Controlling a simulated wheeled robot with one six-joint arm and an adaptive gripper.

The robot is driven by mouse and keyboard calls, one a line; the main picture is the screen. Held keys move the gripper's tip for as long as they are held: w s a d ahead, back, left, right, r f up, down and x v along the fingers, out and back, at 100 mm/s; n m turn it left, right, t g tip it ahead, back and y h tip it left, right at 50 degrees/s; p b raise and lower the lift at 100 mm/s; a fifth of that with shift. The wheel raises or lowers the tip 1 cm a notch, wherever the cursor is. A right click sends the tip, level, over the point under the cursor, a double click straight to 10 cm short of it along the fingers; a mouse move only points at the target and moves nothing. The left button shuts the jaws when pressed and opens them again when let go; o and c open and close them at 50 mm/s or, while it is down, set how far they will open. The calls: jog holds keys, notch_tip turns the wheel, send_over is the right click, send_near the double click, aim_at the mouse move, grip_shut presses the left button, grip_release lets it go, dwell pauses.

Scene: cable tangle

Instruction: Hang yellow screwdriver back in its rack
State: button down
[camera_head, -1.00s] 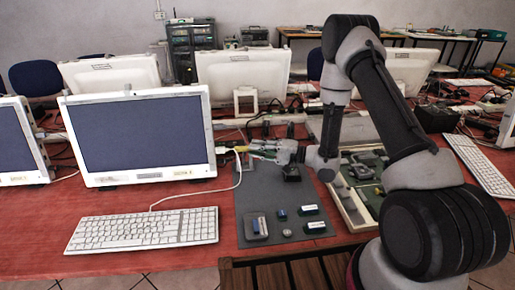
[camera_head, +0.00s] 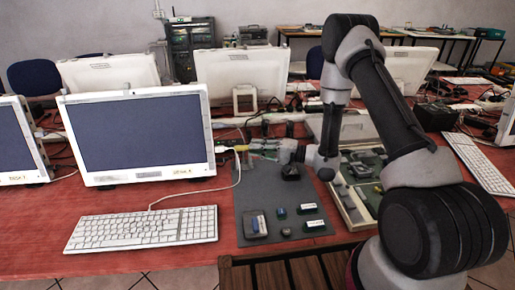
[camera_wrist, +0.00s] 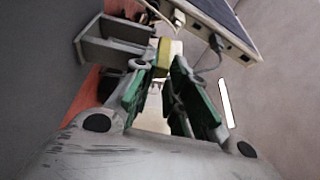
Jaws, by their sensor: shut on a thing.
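The yellow screwdriver (camera_wrist: 163,56) shows in the wrist view as a yellow handle end at the tips of my gripper (camera_wrist: 157,78). My gripper is shut on it, with green pads on either side; the rest of the screwdriver is mostly hidden. A grey bracket (camera_wrist: 110,45), which looks like the rack, stands just left of the yellow part; I cannot tell whether they touch. In the head view my gripper (camera_head: 262,154) points left above the dark mat, with a small yellow patch (camera_head: 240,148) at its tip.
A monitor (camera_head: 137,136) with a white cable stands close left of my gripper; its edge also shows in the wrist view (camera_wrist: 225,30). A dark mat (camera_head: 262,205) holds several small items. A parts tray (camera_head: 350,207) lies right. A keyboard (camera_head: 142,228) lies in front.

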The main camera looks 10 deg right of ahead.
jog(key=shift+s+f, duration=0.2)
jog(key=shift+f, duration=0.45)
jog(key=c, duration=1.3)
grip_release()
jog(key=shift+w+f, duration=0.1)
jog(key=shift+f, duration=0.05)
jog(key=shift+c, duration=0.2)
jog(key=shift+w+r, duration=0.1)
jog(key=shift+r, duration=0.15)
jog(key=shift+d, duration=0.2)
jog(key=v, duration=0.7)
jog(key=shift+s+d+f, duration=0.1)
jog(key=shift+s, duration=0.1)
notch_tip(320, 180, up, 6)
